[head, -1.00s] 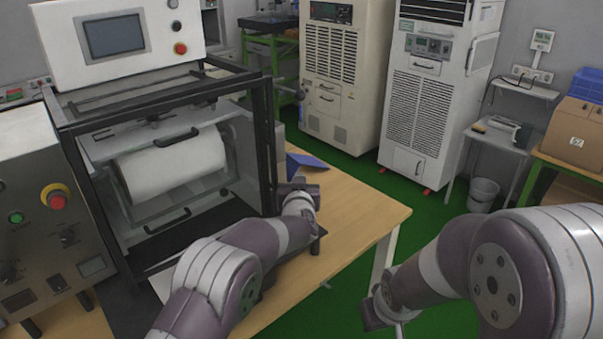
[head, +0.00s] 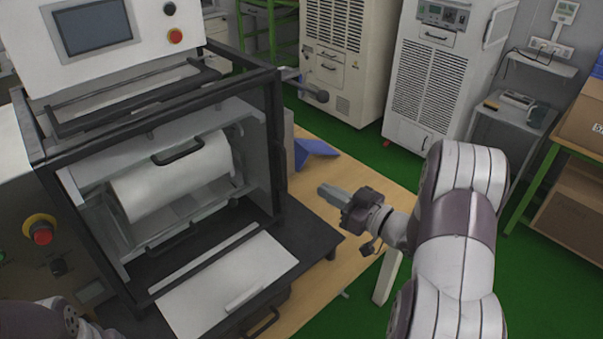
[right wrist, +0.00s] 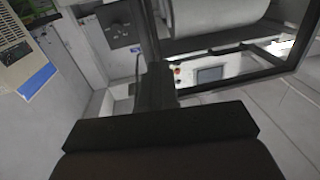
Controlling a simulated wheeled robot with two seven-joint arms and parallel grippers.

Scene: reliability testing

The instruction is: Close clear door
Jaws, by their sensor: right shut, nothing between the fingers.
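The machine's black front frame (head: 280,140) surrounds a white roll (head: 175,175). Grey rails with two black handles, an upper one (head: 178,146) and a lower one (head: 172,238), sit around the roll. The clear door is hard to pick out; I cannot tell its pane or how far open it is. My right gripper (head: 330,194) is shut and empty, to the right of the frame and apart from it, above the wooden table. In the right wrist view, the roll (right wrist: 215,15) and black frame (right wrist: 220,90) show beyond the gripper. My left gripper is out of view.
A screen panel (head: 95,30) with buttons tops the machine. A blue object (head: 315,148) lies on the wooden table (head: 385,190). White cabinets (head: 430,85) stand behind, with green floor between.

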